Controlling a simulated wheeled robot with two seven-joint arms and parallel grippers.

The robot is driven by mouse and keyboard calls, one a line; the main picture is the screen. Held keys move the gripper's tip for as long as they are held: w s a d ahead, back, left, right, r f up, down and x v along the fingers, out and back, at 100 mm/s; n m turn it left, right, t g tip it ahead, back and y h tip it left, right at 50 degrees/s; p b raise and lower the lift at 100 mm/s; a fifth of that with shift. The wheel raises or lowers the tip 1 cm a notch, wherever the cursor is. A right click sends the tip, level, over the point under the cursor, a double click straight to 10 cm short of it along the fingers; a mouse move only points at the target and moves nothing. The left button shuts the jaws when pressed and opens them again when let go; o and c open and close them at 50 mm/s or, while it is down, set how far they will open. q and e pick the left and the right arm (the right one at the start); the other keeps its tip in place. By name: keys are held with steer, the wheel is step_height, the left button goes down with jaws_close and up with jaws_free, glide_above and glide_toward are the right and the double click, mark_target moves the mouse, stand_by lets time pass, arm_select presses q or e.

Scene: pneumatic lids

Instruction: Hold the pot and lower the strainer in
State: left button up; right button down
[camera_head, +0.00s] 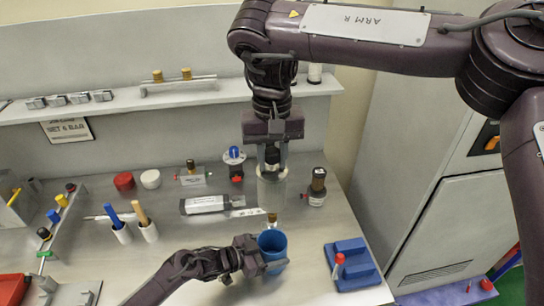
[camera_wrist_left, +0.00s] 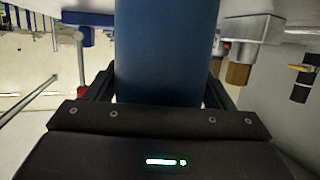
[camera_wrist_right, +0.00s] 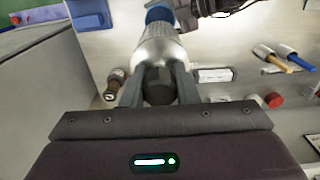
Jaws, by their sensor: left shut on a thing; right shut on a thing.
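The blue pot (camera_head: 272,243) stands near the front middle of the bench, with its open top showing. My left gripper (camera_head: 261,256) is shut on its side; the pot's wall (camera_wrist_left: 160,50) fills the middle of the left wrist view. The strainer (camera_head: 271,190) is a pale grey cylinder with a dark knob. My right gripper (camera_head: 272,152) is shut on that knob (camera_wrist_right: 158,88) and holds the strainer upright. In the right wrist view the strainer body (camera_wrist_right: 160,48) partly covers the pot (camera_wrist_right: 159,14). The strainer appears apart from the pot, behind it; its exact height is unclear.
A blue stepped block (camera_head: 352,265) sits right of the pot. A dark bottle-like fitting (camera_head: 317,187) stands close to the strainer's right. A grey cylinder (camera_head: 205,204) lies to the left. White holders with blue and tan handles (camera_head: 148,232) stand further left. A shelf (camera_head: 180,97) runs behind.

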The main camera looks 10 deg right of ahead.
steer(key=shift+f+n, duration=0.45)
steer(key=shift+n, duration=0.35)
step_height(320, 180, down, 4)
steer(key=n, duration=0.8)
steer(key=shift+w, duration=0.15)
step_height(320, 180, down, 4)
steer(key=n, duration=0.9)
steer(key=shift+d, duration=0.1)
step_height(320, 180, down, 2)
steer(key=n, duration=0.5)
steer(key=shift+f, duration=0.15)
steer(key=shift+f, duration=1.85)
steer(key=shift+f, duration=0.15)
steer(key=shift+f, duration=6)
